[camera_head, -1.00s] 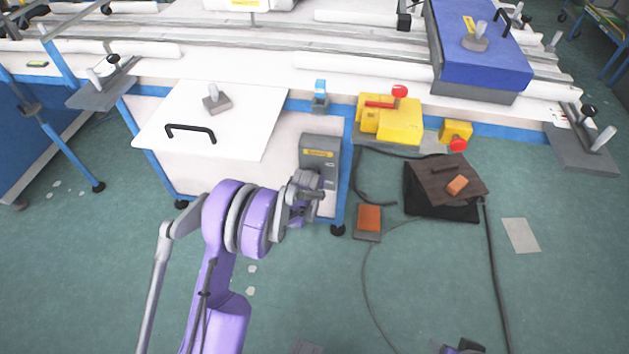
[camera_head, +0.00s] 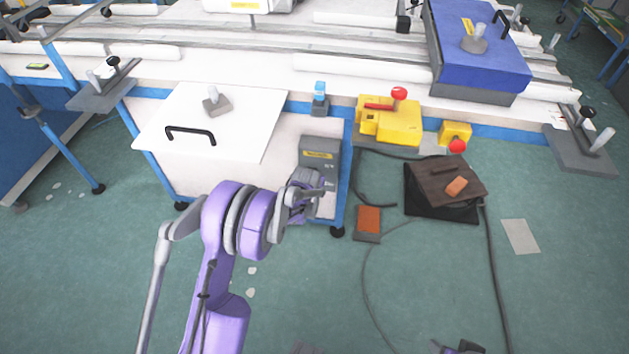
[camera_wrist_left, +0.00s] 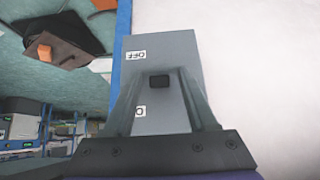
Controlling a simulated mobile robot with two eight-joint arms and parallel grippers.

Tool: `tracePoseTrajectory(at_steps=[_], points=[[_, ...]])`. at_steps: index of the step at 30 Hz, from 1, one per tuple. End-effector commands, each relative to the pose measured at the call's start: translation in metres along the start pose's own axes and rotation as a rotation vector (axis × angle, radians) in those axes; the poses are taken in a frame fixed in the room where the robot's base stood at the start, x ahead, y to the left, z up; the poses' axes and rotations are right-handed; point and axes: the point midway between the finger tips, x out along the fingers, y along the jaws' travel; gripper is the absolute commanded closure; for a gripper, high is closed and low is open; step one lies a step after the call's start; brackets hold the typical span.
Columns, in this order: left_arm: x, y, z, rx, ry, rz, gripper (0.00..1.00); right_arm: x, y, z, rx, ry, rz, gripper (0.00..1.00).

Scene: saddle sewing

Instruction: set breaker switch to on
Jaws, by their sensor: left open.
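The grey breaker box (camera_head: 320,155) is on the front of the white cabinet, beside a blue leg. In the left wrist view, the box face (camera_wrist_left: 170,50) shows an OFF label (camera_wrist_left: 135,56) and a second label (camera_wrist_left: 140,111), partly hidden by a finger. A small black switch (camera_wrist_left: 159,81) sits between the labels; its setting is unclear. My left gripper (camera_head: 318,191) is open in front of the box, its fingers (camera_wrist_left: 159,84) on either side of the switch. Contact is unclear. A purple and dark part of mine at the bottom edge of the head view shows no clear fingers.
A white panel with a black handle (camera_head: 190,133) is left of the box. A yellow unit with a red knob (camera_head: 390,120) stands to its right.

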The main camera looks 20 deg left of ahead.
Motion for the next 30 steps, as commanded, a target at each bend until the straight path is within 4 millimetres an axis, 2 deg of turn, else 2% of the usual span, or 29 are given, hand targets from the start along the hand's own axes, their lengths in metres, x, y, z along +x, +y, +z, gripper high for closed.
tracePoseTrajectory(at_steps=[4,7,15,21,25,30], points=[[-0.003,0.0,0.0,0.0,0.001,0.0,0.43,-0.001,0.0,0.0,0.0,0.0,0.0,0.39],[-0.013,0.0,-0.001,0.0,0.001,0.0,0.43,-0.003,0.0,-0.001,0.0,0.001,0.0,0.39],[-0.067,0.0,-0.001,0.0,0.001,0.001,0.43,-0.013,0.0,-0.005,0.0,0.005,0.0,0.39],[-0.098,0.0,-0.001,0.0,0.001,0.0,0.43,-0.018,0.0,-0.007,0.0,0.007,0.0,0.39],[-0.107,0.0,0.0,0.0,0.0,0.0,0.43,-0.019,0.0,-0.007,0.0,0.007,0.0,0.39],[-0.108,0.0,0.0,0.0,0.0,0.0,0.43,-0.019,0.0,-0.007,0.0,0.007,0.0,0.39]])
